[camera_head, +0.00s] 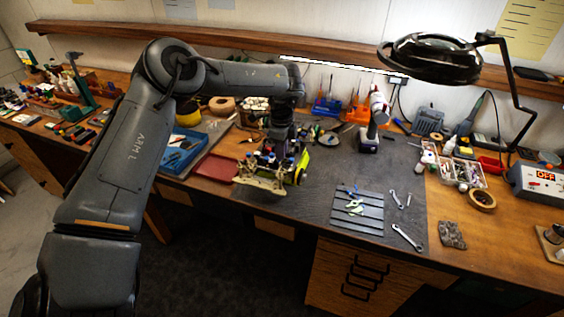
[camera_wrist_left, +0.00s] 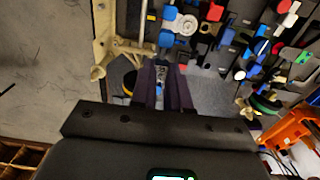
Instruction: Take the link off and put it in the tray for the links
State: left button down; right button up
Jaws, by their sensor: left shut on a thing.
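The RC car (camera_head: 274,167) stands on the dark mat, with a beige front part and a yellow-green side. Its beige part (camera_wrist_left: 124,48) and blue and red fittings fill the top of the left wrist view. My left gripper (camera_wrist_left: 162,82) points down at the car and is shut on a small greyish-blue piece, seemingly the link (camera_wrist_left: 159,72), mostly hidden between the fingers. I cannot tell whether this piece is still joined to the car. A dark ribbed tray (camera_head: 344,224) with small green and blue pieces lies right of the car; whether it is for the links is unclear.
Several wrenches (camera_head: 406,236) lie right of the ribbed tray. A blue bin (camera_head: 183,152) and a red mat (camera_head: 215,166) are left of the car. A cordless screwdriver (camera_head: 369,137) stands behind. A magnifier lamp (camera_head: 432,58) hangs over the right side. Mat between car and tray is clear.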

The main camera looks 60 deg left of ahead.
pick_arm(q)
jog(key=shift+r+p, duration=0.55)
jog(key=shift+r, duration=0.8)
